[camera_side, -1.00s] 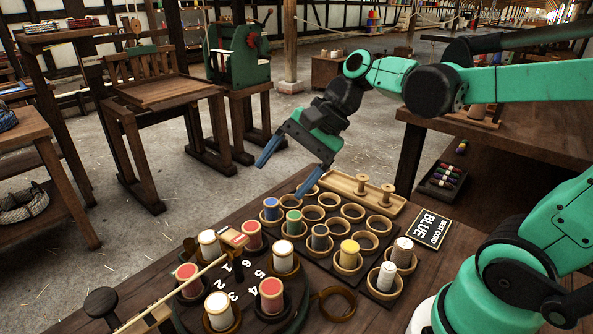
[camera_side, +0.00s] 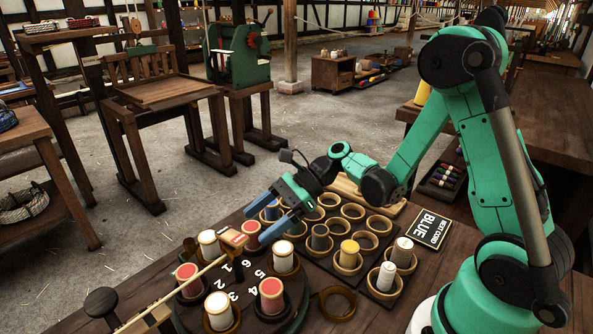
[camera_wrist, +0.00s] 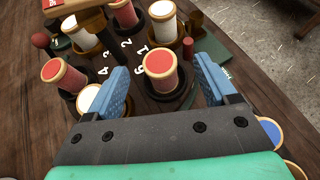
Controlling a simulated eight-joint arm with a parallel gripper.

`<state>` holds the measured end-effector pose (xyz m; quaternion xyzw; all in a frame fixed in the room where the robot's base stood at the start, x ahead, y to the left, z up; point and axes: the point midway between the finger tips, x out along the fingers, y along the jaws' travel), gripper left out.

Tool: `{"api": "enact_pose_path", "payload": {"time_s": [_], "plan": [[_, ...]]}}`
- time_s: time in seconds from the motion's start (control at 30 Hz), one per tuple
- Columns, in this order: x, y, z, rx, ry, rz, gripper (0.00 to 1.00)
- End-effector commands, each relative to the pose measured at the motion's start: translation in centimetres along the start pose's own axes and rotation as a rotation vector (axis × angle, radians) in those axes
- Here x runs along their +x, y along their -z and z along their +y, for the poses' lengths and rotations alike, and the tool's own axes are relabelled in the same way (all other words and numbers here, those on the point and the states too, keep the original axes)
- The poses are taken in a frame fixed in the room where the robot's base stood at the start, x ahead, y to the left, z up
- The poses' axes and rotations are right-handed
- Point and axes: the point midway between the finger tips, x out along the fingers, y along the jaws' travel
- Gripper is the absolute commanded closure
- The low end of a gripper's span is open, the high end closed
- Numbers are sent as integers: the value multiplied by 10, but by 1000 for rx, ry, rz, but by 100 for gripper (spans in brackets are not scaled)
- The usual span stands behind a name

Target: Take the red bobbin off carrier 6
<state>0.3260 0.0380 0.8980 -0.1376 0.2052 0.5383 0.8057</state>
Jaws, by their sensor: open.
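The red bobbin on carrier 6 (camera_side: 250,228) stands upright on the round dark carrier plate (camera_side: 256,316), beside the painted 6. In the wrist view this red-topped bobbin (camera_wrist: 162,70) shows between my fingers. My gripper (camera_side: 257,226) is open, its two blue fingers angled down at that bobbin from the right. In the wrist view the tips of my gripper (camera_wrist: 161,68) lie to either side of it with a gap on each side. I cannot tell how far down the fingers reach. The left finger partly hides a white bobbin (camera_wrist: 90,98) in the wrist view.
Other white and red bobbins stand around the plate, including a white one (camera_side: 283,257) close to my lower finger. A tray of ring holders (camera_side: 334,221) with several bobbins is to the right. A wooden rod (camera_side: 205,272) crosses the plate's left. A sign reads BLUE (camera_side: 432,229).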

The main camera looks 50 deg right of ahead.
Motion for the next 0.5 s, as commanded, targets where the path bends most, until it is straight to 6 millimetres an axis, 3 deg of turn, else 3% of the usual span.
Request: {"api": "enact_pose_path", "payload": {"time_s": [0.2,0.47,0.5], "plan": [[24,0,0,-2,-1,0,22],[26,0,0,0,0,0,22],[26,0,0,0,0,0,27]]}}
